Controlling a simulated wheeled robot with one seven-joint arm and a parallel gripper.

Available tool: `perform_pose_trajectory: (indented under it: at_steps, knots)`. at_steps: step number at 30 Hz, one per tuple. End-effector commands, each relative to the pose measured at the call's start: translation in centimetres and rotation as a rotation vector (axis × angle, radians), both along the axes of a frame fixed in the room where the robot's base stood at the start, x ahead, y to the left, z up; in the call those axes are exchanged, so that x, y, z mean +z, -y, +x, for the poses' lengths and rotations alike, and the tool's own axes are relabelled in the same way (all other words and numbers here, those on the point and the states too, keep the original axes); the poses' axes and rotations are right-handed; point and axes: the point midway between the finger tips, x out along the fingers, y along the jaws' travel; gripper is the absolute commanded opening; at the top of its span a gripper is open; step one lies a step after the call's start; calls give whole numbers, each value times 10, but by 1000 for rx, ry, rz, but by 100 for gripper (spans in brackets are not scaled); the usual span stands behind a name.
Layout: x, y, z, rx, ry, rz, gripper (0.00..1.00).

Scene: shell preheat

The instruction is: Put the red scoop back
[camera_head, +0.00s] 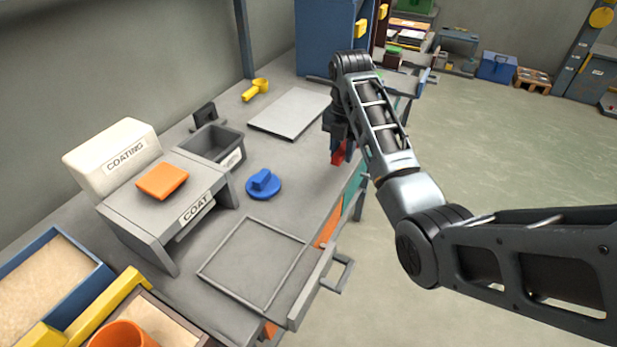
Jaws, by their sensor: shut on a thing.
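My gripper (338,143) is over the right edge of the grey workbench, just right of the flat grey plate. It points down and is shut on a red thing (338,157), which appears to be the red scoop. Only a small red part shows below the fingers; the rest is hidden by my gripper and arm. I cannot tell whether it touches the bench. A yellow scoop (256,89) lies on the bench near the wall, behind the plate.
The flat grey plate (290,112), a grey bin (214,149), a blue round knobbed piece (263,184) and the COAT stand (174,205) occupy the bench. A grey framed tray (255,262) lies in front. Sand trays and an orange cup (122,335) are lower left. Right floor is open.

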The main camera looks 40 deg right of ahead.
Motion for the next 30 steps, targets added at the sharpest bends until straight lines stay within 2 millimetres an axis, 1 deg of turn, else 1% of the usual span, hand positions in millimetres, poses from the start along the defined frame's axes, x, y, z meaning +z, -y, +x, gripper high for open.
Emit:
perform_pose_trajectory:
  at_steps: [1, 6, 9, 12, 15, 18, 24, 26, 30]
  knots:
    - [-6, -13, 4, 5, -4, 2, 0]
    - [-27, -45, 18, 4, -3, 1, 0]
    - [-38, -62, 25, 3, -3, 1, 0]
    - [-47, -74, 30, 2, -2, 0, 0]
    - [-52, -81, 33, 0, -1, 0, 0]
    - [-57, -83, 34, -1, -2, 0, 0]
    - [-84, -83, 33, -2, -3, 1, 0]
    - [-90, -83, 33, -1, -1, 1, 0]
    - [-94, -83, 34, -1, 0, -1, 0]
